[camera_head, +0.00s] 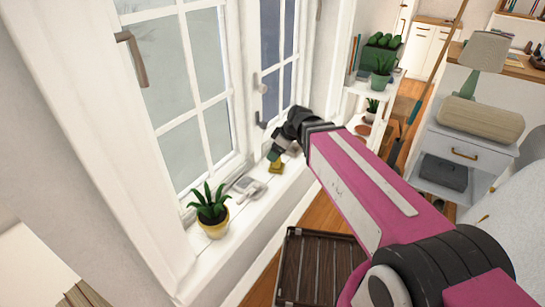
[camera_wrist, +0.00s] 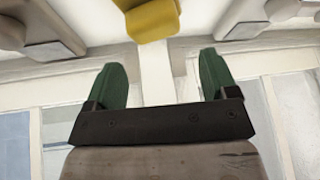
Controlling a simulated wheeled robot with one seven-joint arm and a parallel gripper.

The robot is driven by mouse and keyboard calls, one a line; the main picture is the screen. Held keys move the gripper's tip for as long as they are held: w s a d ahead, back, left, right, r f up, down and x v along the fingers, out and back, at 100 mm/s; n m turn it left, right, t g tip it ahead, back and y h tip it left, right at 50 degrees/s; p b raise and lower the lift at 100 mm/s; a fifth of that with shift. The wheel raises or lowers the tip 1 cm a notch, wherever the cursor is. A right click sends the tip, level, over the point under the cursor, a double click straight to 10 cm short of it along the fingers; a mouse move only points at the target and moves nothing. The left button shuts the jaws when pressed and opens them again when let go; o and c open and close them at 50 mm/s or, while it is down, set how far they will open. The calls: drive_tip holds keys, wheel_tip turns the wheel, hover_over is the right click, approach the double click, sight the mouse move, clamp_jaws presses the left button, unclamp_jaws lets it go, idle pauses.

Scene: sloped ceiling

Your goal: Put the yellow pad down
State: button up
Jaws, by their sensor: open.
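The yellow pad (camera_head: 277,168) appears to rest on the white window sill (camera_head: 262,212), just beyond my gripper (camera_head: 273,155). In the wrist view the yellow pad (camera_wrist: 152,20) shows at the top edge, partly cut off. There my gripper (camera_wrist: 160,75) has its two green fingers spread wide with nothing between them. The pad lies ahead of the fingertips, roughly in line with the gap, and appears apart from them.
Grey-white objects lie on the sill on either side of the pad: one (camera_wrist: 45,32) left, another (camera_wrist: 275,14) right in the wrist view. A potted plant (camera_head: 211,212) stands nearer on the sill. The window (camera_head: 195,90) runs alongside.

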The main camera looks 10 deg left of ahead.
drive_tip(key=v, duration=0.7)
drive_tip(key=shift+d+r, duration=0.2)
drive_tip(key=shift+r, duration=0.1)
drive_tip(key=d+f+m+h, duration=0.2)
drive_tip(key=d+f+m, duration=0.6)
drive_tip(key=d, duration=0.6)
drive_tip(key=d+f+m+h, duration=0.3)
drive_tip(key=d+f+m, duration=0.4)
drive_tip(key=d+f, duration=0.3)
drive_tip(key=d, duration=0.4)
drive_tip(key=shift+s+d+m, duration=0.3)
drive_tip(key=shift+s+m, duration=0.05)
drive_tip(key=shift+m, duration=0.05)
drive_tip(key=shift+o, duration=0.4)
